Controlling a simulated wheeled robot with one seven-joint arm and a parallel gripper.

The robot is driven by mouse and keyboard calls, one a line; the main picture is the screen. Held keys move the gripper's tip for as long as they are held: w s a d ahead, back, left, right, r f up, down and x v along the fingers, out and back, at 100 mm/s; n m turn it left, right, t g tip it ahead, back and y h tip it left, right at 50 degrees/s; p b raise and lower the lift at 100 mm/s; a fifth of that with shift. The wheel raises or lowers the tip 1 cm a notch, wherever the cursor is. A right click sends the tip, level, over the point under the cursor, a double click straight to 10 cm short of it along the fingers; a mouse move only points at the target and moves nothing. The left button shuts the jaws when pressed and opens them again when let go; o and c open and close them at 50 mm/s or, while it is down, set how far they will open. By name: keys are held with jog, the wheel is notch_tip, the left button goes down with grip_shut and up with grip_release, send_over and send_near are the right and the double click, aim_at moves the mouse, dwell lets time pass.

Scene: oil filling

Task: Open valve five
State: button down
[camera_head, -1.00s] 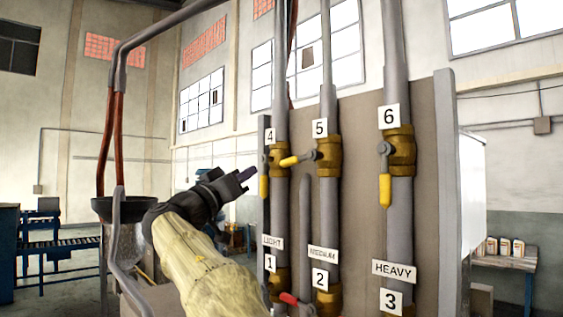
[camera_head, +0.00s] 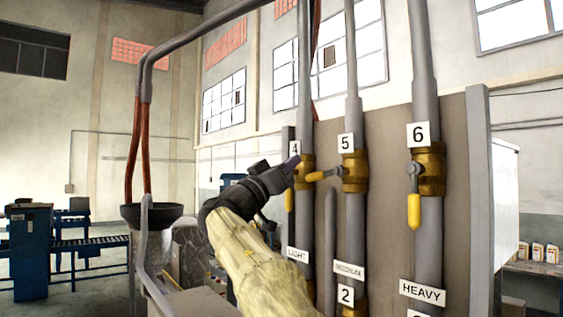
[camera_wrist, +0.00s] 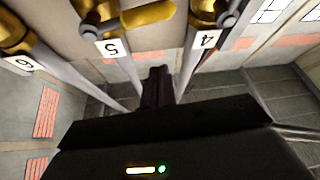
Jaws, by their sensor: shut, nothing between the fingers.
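Valve five is a brass valve (camera_head: 355,171) on the middle pipe, under the white label "5" (camera_head: 346,143). Its yellow-tipped handle (camera_head: 315,177) points left, roughly level. In the wrist view the valve's yellow handle (camera_wrist: 148,16) and the upside-down label "5" (camera_wrist: 112,47) show at the top. My gripper (camera_head: 294,162) is shut and empty. In the head view its tip overlaps the valve 4 area, left of valve five's handle end; I cannot tell whether it touches anything. In the wrist view the dark fingers (camera_wrist: 157,84) are together, below the handle in the picture and apart from it.
Valve 4 (camera_head: 307,168) is close on the left, its yellow handle (camera_head: 289,201) hanging down. Valve 6 (camera_head: 430,170) stands right, its yellow handle (camera_head: 414,211) also down. Lower pipes carry the LIGHT, MEDIUM and HEAVY labels. A dark funnel (camera_head: 152,214) stands left.

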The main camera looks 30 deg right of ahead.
aim_at(323, 174)
jog(key=d+p, duration=0.1)
jog(key=d+f+p, duration=0.1)
jog(key=d+p, duration=0.2)
jog(key=d, duration=0.1)
jog(key=shift+w+f, duration=0.2)
jog(key=shift+f, duration=0.05)
dwell(0.3)
jog(key=shift+f+b, duration=0.2)
jog(key=shift+b, duration=0.1)
jog(key=shift+a+f+n+t+b, duration=0.1)
jog(key=shift+n+t+b, duration=0.4)
jog(key=shift+b, duration=0.6)
jog(key=shift+f, duration=0.1)
